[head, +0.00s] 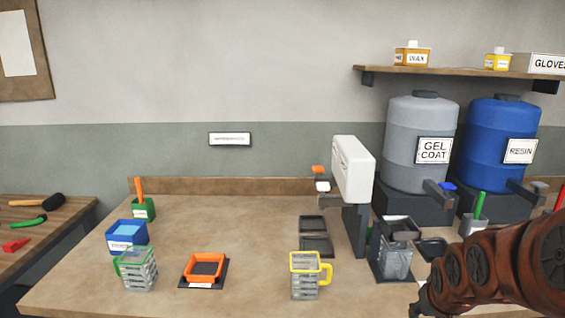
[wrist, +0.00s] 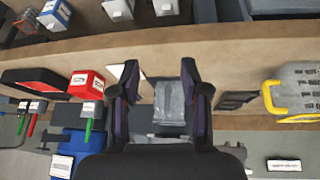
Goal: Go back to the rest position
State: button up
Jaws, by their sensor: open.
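My gripper (wrist: 160,75) is open in the wrist view, with its two dark fingers spread apart. A clear grey container (wrist: 170,103) shows in the gap between the fingers; I cannot tell how far beyond them it is. In the head view my arm reaches in from the right edge, low over the right end of the bench, and its end is partly cut off at the bottom. A clear container in a dark stand (head: 396,262) is left of my arm there. No rest position is marked in view.
On the bench (head: 245,225) are a yellow-handled jug (head: 306,275), a green-handled jug (head: 136,270), an orange mould (head: 205,268), a blue tub (head: 127,236) and a white dispenser (head: 352,168). The gel coat drum (head: 412,120) and resin drum (head: 500,120) stand behind.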

jog(key=s+a+g, duration=0.2)
jog(key=s+a, duration=0.2)
jog(key=s, duration=0.4)
jog(key=s+a+r+n+g+y, duration=0.1)
jog(key=s+a+g, duration=0.1)
jog(key=s+a, duration=0.3)
jog(key=s+a+g+p, duration=0.1)
jog(key=s+a+g, duration=0.2)
jog(key=s, duration=0.9)
jog(key=shift+s+a+r+n+y, duration=0.3)
jog(key=shift+a+r+n+y, duration=0.1)
jog(key=shift+a, duration=0.45)
